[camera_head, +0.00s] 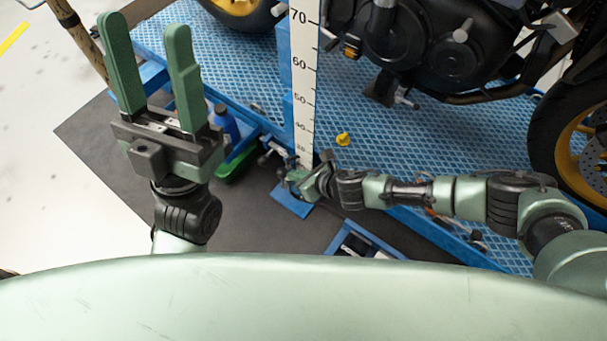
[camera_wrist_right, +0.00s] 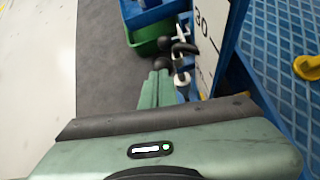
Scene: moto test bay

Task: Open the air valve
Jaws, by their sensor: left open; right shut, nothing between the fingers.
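A fitting with black knobs and pale metal parts (camera_wrist_right: 184,48) sits low beside the ruler post in the right wrist view, and it also shows in the head view (camera_head: 272,153). It may be the air valve, but I cannot tell for sure. My right gripper (camera_head: 300,183) is shut and empty, low near the foot of the post. In the right wrist view its closed fingers (camera_wrist_right: 157,88) end just short of the black knobs; I cannot tell if they touch. My left gripper (camera_head: 147,24) is open and empty, raised at the left with its fingers pointing up.
The ruler post (camera_head: 303,80) stands at the blue lift platform's (camera_head: 400,135) edge. A motorcycle (camera_head: 450,50) stands on the platform. A small yellow part (camera_head: 343,139) lies there. A green tray (camera_head: 237,168) and blue bottle (camera_head: 225,122) are left of the post. Dark mat (camera_head: 255,225) is mostly clear.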

